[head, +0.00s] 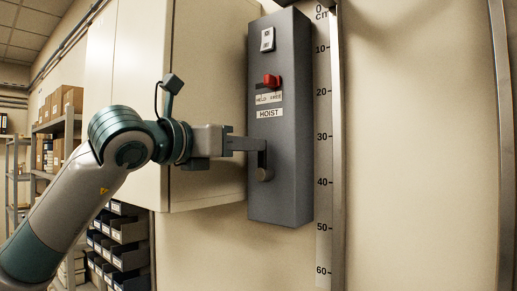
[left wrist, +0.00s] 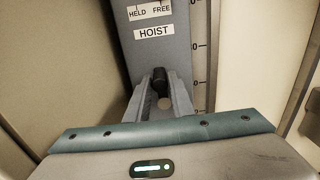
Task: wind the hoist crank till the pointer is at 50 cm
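The grey hoist box (head: 285,130) is on the wall, with a HOIST label and a red lever (head: 271,81) above a HELD / FREE label. Its crank (head: 264,174) is low on the front face, with a round end below the gripper. My left gripper (head: 248,145) reaches in from the left; its fingers (left wrist: 160,85) close around the dark crank handle (left wrist: 158,76), one on each side. The cm scale (head: 323,150) runs down the wall right of the box, marked 0 to 60. I see no pointer along its visible part. My right gripper is not in view.
A cream cabinet (head: 130,90) stands behind my left arm, close to the box. Shelves with boxes (head: 62,125) and dark bins (head: 120,235) are at the left. A metal rail (head: 338,150) edges the scale; the wall beyond is bare.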

